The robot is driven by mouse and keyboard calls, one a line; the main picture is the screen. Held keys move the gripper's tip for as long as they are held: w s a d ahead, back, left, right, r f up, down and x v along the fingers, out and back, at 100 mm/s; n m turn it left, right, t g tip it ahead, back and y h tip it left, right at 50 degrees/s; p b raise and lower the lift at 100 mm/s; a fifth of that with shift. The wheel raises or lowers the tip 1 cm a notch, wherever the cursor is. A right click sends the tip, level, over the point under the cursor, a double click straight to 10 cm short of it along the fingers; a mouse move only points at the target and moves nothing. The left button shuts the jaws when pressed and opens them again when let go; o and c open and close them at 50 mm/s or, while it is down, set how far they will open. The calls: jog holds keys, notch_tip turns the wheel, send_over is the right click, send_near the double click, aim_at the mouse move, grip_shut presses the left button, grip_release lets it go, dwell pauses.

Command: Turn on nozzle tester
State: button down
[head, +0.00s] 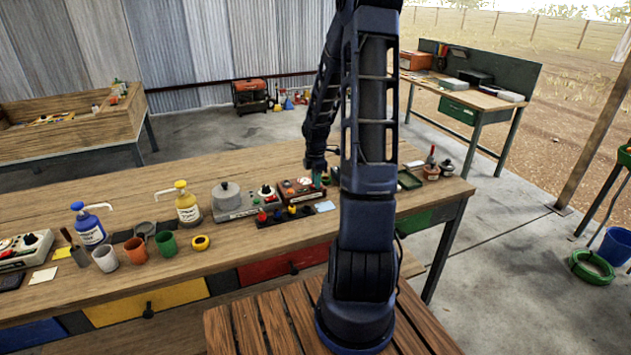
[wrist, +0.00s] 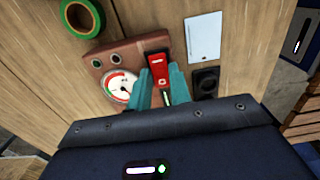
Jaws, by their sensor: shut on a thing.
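The nozzle tester looks to be the reddish-brown box (head: 299,190) on the long workbench, left of my arm in the head view. In the wrist view the same box (wrist: 107,57) carries a round white dial gauge (wrist: 120,87) and a red switch (wrist: 159,68). My gripper (wrist: 162,84) has its teal fingertips on both sides of the switch's lower part and is shut on it. In the head view my gripper (head: 317,179) is at the box's right side, and the switch is too small to make out there. The fingers hide part of the box's near edge.
A grey device with a dial (head: 240,208) stands left of the box, and a black strip with coloured knobs (head: 287,217) lies in front. A white card (wrist: 204,37), a black item (wrist: 206,82) and a green ring (wrist: 76,19) lie close by. Bottles and cups stand farther left.

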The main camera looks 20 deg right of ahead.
jog(key=shift+s, duration=0.1)
jog(key=c, duration=1.3)
grip_release()
notch_tip(320, 180, up, 11)
jog(key=shift+f, duration=0.1)
jog(key=s+a+r+m+t+h, duration=0.1)
jog(key=s+a+r+m, duration=0.35)
jog(key=s+r, duration=0.2)
jog(key=s+a+r+m+t, duration=0.1)
jog(key=s+a+r+m, duration=0.2)
jog(key=s+r+m, duration=0.3)
jog(key=s+a+r+m+t, duration=0.1)
jog(key=s+r+m, duration=0.1)
jog(key=s, duration=0.3)
jog(key=s+a+r+m, duration=0.1)
jog(key=s+m, duration=0.2)
jog(key=s, duration=0.2)
jog(key=s+a+r+m+t+y, duration=0.1)
jog(key=s+r+m, duration=0.1)
jog(key=s, duration=0.3)
jog(key=shift+a+r+m+t, duration=0.1)
jog(key=shift+r+m+t, duration=0.15)
jog(key=shift+r+t, duration=0.1)
